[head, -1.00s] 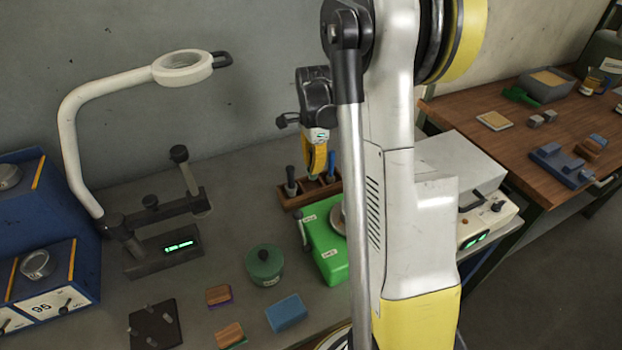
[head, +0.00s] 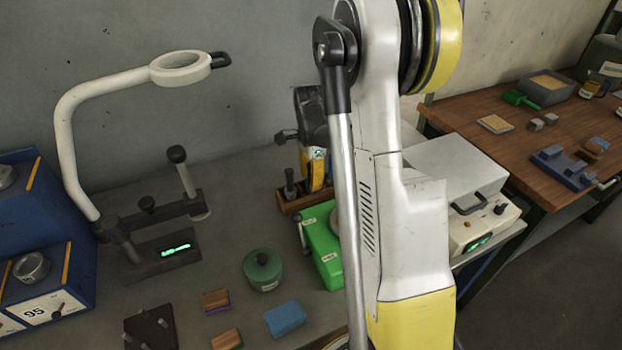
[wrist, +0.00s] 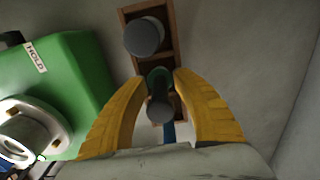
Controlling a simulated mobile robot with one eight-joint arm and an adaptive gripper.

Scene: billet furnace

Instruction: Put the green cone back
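The green cone (wrist: 158,74) shows in the wrist view as a green piece with a dark round-ended handle (wrist: 161,109). My gripper (wrist: 160,80) has its yellow fingers closed in on both sides of it and appears to hold it. The cone is over the middle of the wooden rack (wrist: 174,37); whether its tip is seated in a slot is hidden. In the head view my gripper (head: 316,172) is low at the rack (head: 291,206), and the cone is hidden there.
A dark-handled tool (wrist: 145,37) stands in the rack beside the cone, and a blue piece (wrist: 169,132) shows on the other side. A green box (wrist: 75,80) is close at the left. A lidded green pot (head: 263,271) and a blue block (head: 285,318) lie nearer on the bench.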

